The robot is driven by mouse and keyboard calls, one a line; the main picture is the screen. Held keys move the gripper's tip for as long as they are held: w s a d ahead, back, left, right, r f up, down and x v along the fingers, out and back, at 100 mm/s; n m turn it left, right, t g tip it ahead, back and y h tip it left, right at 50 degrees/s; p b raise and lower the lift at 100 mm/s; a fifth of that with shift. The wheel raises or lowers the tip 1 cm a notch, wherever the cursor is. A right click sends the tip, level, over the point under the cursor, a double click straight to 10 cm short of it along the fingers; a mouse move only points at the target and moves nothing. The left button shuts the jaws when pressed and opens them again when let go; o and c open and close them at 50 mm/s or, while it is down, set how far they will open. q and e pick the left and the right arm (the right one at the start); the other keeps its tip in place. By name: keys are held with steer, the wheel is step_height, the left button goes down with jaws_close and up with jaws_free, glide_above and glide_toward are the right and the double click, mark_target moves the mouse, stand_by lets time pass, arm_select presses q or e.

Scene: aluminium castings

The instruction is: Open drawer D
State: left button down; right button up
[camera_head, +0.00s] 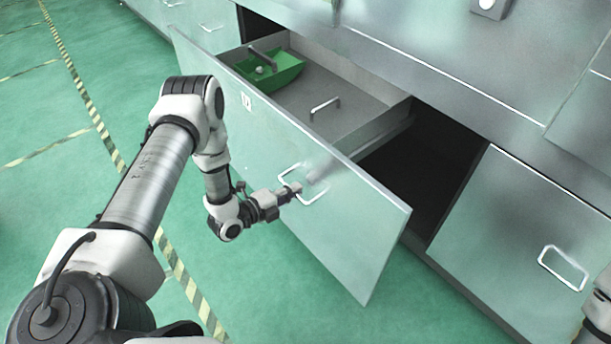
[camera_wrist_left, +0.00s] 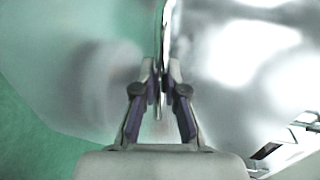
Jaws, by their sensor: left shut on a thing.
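Drawer D (camera_head: 355,235) is pulled well out of the cabinet, its pale front panel standing away from the dark opening. A small label (camera_head: 246,101) is on its front; I cannot read it clearly. My left gripper (camera_head: 294,189) is at the drawer's metal loop handle (camera_head: 318,197) and shut on it. In the left wrist view the fingers (camera_wrist_left: 160,75) close on the thin bar, with the shiny panel beside them. My right gripper is not in view.
Inside the drawer are a green tray (camera_head: 283,76) with a small item and a metal handle-like piece (camera_head: 325,104). Another closed cabinet front (camera_head: 510,240) with a handle (camera_head: 563,268) is at right. Green floor (camera_head: 120,60) with striped tape is clear at left.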

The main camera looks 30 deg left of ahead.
arm_select(q)
steer(key=shift+s+a, duration=0.15)
steer(key=shift+s, duration=0.3)
steer(key=c, duration=1.2)
jaws_free()
steer(key=v, duration=1.2)
